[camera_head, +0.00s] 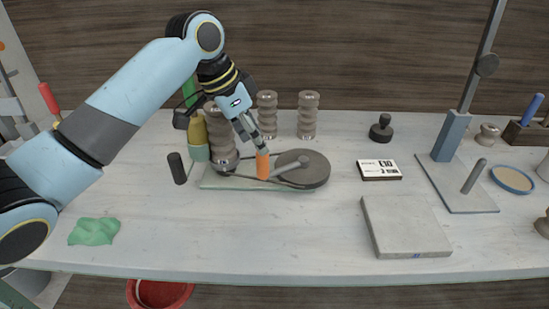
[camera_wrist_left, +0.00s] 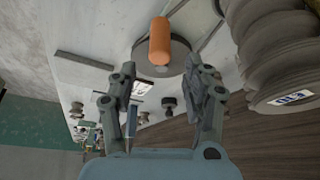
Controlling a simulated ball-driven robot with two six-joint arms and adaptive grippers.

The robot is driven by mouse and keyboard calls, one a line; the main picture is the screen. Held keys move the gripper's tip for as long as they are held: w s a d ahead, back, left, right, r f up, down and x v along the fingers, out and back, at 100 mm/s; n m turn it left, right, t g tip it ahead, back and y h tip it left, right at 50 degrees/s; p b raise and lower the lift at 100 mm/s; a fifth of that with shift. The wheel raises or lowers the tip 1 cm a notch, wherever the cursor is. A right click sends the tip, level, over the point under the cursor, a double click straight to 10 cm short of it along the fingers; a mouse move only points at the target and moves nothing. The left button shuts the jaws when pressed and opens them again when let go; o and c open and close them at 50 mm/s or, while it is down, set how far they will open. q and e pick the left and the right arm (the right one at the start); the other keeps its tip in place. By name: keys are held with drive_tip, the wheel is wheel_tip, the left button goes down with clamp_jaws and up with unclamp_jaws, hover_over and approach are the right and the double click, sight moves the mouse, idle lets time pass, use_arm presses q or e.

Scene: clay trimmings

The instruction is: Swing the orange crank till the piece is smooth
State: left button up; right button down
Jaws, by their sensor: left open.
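The orange crank handle (camera_head: 263,165) stands upright beside a dark round disc (camera_head: 312,170) on a pale green base (camera_head: 245,183). In the left wrist view the orange handle (camera_wrist_left: 160,42) shows beyond the fingertips. My left gripper (camera_head: 255,140) comes down from above, its fingers close to the top of the handle. In the wrist view the gripper (camera_wrist_left: 160,92) has its fingers apart with nothing between them. A ridged grey-brown clay piece (camera_head: 222,150) stands at the left end of the base, partly behind my arm. My right gripper is not in view.
Two ridged pieces (camera_head: 308,115) stand behind the base. A black-handled rod (camera_head: 177,167) is left of it, with green clay (camera_head: 94,231) in front. A labelled box (camera_head: 380,169), a grey slab (camera_head: 403,227) and a stand (camera_head: 452,135) are at right. The front middle is clear.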

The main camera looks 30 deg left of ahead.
sight(271, 172)
use_arm(q)
drive_tip(key=x, duration=0.9)
clamp_jaws()
idle(0.4)
